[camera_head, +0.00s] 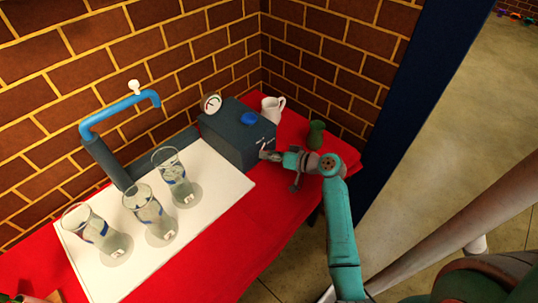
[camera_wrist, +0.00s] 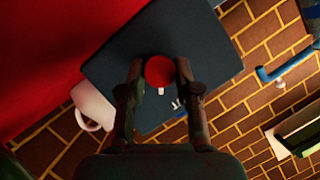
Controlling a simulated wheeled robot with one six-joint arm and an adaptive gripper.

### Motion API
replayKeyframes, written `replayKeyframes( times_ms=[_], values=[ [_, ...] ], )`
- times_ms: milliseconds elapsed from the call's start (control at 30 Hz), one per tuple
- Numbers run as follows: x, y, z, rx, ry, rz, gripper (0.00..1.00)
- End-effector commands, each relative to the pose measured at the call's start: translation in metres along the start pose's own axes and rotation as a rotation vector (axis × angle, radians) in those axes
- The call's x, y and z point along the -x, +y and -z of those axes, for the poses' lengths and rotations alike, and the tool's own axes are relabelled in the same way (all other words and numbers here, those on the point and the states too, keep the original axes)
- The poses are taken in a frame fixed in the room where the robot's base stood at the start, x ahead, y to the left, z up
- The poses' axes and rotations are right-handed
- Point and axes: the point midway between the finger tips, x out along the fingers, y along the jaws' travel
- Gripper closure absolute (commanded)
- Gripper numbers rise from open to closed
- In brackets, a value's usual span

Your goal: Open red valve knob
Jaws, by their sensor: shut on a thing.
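The red valve knob (camera_wrist: 159,71) is a round red disc with a small white mark at its lower edge, on the face of a dark grey box (camera_wrist: 205,45). In the wrist view my gripper (camera_wrist: 158,68) has one finger on each side of the knob, shut on it. In the head view the box (camera_head: 232,138) stands at the back of the red table, with a blue knob (camera_head: 249,118) on top. My gripper (camera_head: 272,154) reaches its front face from the right, and the red knob is hidden there.
A white pitcher (camera_head: 272,108) and a green vase (camera_head: 315,134) stand near the box. A round gauge (camera_head: 212,103) sits at its left. Left of it, a blue faucet pipe (camera_head: 118,106) rises behind three glass vases (camera_head: 151,212) on a white board (camera_head: 213,211). Brick walls close the back.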

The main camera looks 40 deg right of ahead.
Motion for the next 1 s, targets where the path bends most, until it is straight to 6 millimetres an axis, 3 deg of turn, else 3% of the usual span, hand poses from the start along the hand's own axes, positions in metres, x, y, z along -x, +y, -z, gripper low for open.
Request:
replayKeyframes(
  times_ms=[600,1000],
  values=[
    [-0.0005,0.0053,-0.0018,-0.538,0.000,0.222,1.00],
    [-0.0010,0.0069,-0.0028,-0.798,0.001,0.329,1.00]
  ],
)
